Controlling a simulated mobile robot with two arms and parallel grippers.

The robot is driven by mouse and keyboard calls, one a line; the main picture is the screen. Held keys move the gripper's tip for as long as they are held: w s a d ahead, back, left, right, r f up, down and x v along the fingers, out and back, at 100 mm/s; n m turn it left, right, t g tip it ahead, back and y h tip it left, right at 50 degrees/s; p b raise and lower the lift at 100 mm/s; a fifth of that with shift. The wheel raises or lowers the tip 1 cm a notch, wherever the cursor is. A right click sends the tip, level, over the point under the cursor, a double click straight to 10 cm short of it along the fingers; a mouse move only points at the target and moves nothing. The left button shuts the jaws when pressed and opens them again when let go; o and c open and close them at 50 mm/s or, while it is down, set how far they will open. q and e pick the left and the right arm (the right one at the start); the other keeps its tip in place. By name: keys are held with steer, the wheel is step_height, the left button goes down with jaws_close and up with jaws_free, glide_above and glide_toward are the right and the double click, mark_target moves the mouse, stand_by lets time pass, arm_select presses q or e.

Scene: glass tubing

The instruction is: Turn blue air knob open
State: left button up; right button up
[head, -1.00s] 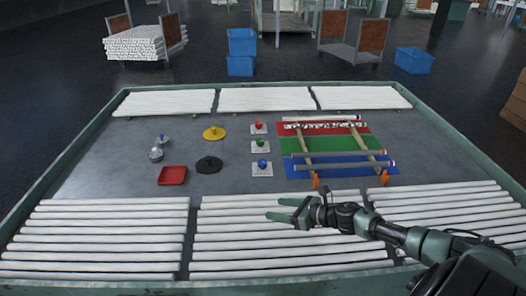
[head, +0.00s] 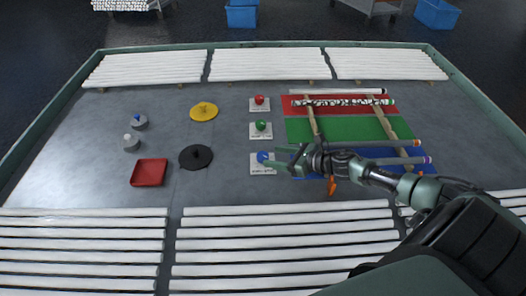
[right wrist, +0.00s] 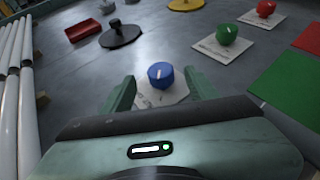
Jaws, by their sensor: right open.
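The blue air knob (head: 263,157) is a round blue knob with a white pointer mark on a white plate (head: 258,170). In the right wrist view the blue knob (right wrist: 161,75) stands just ahead of my right gripper (right wrist: 158,92), roughly between its two green fingers. My right gripper (head: 281,160) is open and empty; whether its fingers touch the knob cannot be told. The gripper hides part of the plate in the wrist view. My left gripper is not in view.
A green knob (head: 261,125) and a red knob (head: 259,99) stand on plates behind the blue one. A black disc (head: 196,157) and red tray (head: 149,172) lie left. Glass tubes (head: 338,102) rest on wooden strips at right. White tubes (head: 285,230) line the front.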

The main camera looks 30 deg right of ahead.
mark_target(263, 155)
steer(key=x, duration=0.6)
steer(key=shift+p, duration=0.3)
jaws_close()
